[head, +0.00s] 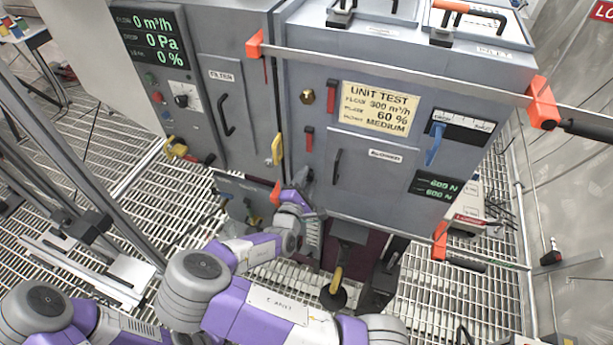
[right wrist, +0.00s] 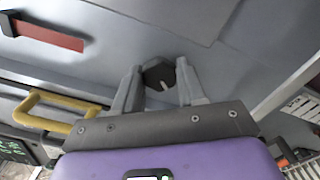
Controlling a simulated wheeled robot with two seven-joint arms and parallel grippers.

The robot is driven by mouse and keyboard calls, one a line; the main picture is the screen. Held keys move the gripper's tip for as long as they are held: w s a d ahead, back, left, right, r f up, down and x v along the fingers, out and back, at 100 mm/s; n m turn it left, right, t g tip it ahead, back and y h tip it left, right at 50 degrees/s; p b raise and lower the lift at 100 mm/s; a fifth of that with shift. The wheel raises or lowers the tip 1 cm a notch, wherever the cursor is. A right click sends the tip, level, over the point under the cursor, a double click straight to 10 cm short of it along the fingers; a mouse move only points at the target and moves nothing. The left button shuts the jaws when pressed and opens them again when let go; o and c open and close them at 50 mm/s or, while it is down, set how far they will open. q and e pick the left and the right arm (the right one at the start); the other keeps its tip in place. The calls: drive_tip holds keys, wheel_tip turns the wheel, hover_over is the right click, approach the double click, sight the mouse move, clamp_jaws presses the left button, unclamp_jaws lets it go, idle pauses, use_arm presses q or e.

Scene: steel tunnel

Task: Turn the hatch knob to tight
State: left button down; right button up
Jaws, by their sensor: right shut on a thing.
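The hatch knob (right wrist: 160,74) is a dark, many-sided knob on a grey cabinet face in the right wrist view. A small pale mark shows on its lower right part. My right gripper (right wrist: 158,85) has one finger on each side of the knob and is shut on it. In the head view my right gripper (head: 299,183) is at the lower left of the grey cabinet front (head: 361,187); there it hides the knob. No label that reads tight is legible. My left gripper is not in view.
A yellow handle (right wrist: 45,112) is close to the left of my right gripper, and a red handle (right wrist: 50,33) is above it. In the head view, a steel bar with orange clamps (head: 542,102) crosses the cabinet. A sign (head: 380,108) reads UNIT TEST. Grating floor (head: 440,300) lies below.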

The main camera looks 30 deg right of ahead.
drive_tip(key=m, duration=0.3)
drive_tip(key=shift+m+p, duration=0.3)
drive_tip(key=shift+m, duration=0.1)
drive_tip(key=m, duration=0.3)
drive_tip(key=shift+f+m, duration=0.1)
drive_tip(key=shift+m, duration=0.2)
drive_tip(key=m, duration=0.3)
drive_tip(key=shift+m, duration=0.4)
drive_tip(key=m, duration=0.3)
drive_tip(key=shift+m+b, duration=0.3)
drive_tip(key=shift+b, duration=0.1)
drive_tip(key=m, duration=0.2)
drive_tip(key=shift+m+b, duration=0.3)
drive_tip(key=shift+b, duration=0.05)
drive_tip(key=m+b, duration=0.1)
drive_tip(key=m, duration=0.2)
drive_tip(key=shift+m, duration=0.3)
drive_tip(key=m+b, duration=0.2)
drive_tip(key=m, duration=0.1)
drive_tip(key=shift+m, duration=0.3)
drive_tip(key=shift+m+b, duration=0.8)
drive_tip(key=shift+m, duration=0.7)
